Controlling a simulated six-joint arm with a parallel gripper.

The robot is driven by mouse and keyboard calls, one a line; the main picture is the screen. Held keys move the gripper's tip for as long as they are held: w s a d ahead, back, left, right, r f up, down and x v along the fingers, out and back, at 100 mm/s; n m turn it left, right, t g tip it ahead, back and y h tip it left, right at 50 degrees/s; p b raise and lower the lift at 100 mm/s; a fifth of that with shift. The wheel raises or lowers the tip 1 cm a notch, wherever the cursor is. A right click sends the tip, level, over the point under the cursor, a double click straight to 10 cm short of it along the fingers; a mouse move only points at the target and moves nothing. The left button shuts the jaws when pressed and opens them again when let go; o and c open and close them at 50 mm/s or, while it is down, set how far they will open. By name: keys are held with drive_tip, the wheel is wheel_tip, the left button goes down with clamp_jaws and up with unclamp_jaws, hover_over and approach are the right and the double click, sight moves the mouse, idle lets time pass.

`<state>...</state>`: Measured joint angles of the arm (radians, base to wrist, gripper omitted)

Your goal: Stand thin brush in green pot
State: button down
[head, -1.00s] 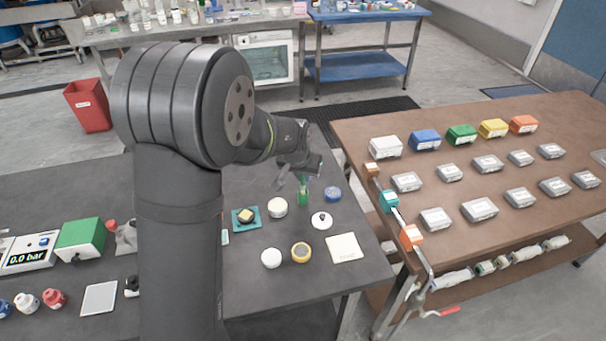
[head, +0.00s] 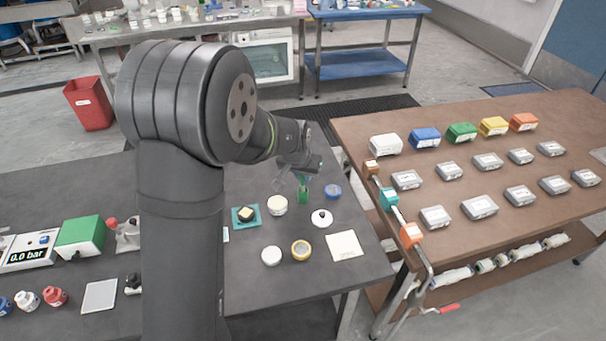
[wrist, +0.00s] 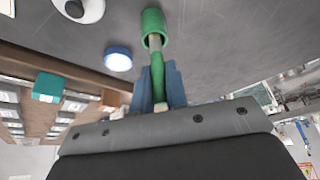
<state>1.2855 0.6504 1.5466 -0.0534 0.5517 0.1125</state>
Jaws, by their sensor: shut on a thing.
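The green pot (head: 302,196) stands upright on the dark table, below my gripper (head: 302,168) in the head view. In the wrist view, the pot (wrist: 153,26) has its open mouth facing my gripper. My gripper (wrist: 160,86) has its blue fingers shut on the thin brush (wrist: 157,72), which has a green part and a pale section. The brush lines up with the pot, and its far end is at or just inside the mouth; its depth inside is hidden.
A blue round lid (head: 333,191) stands right of the pot. A white lid with a dark knob (head: 321,218) lies in front, and a cream jar (head: 277,206) stands to the left. A brown table (head: 470,240) with grey boxes is further right.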

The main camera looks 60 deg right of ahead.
drive_tip(key=shift+f, duration=1.2)
idle(1.5)
drive_tip(key=c, duration=1.3)
unclamp_jaws()
drive_tip(key=shift+c, duration=0.2)
drive_tip(key=shift+o, duration=0.4)
drive_tip(key=o, duration=0.5)
drive_tip(key=shift+c, duration=0.2)
drive_tip(key=shift+r, duration=0.1)
drive_tip(key=shift+r, duration=3.45)
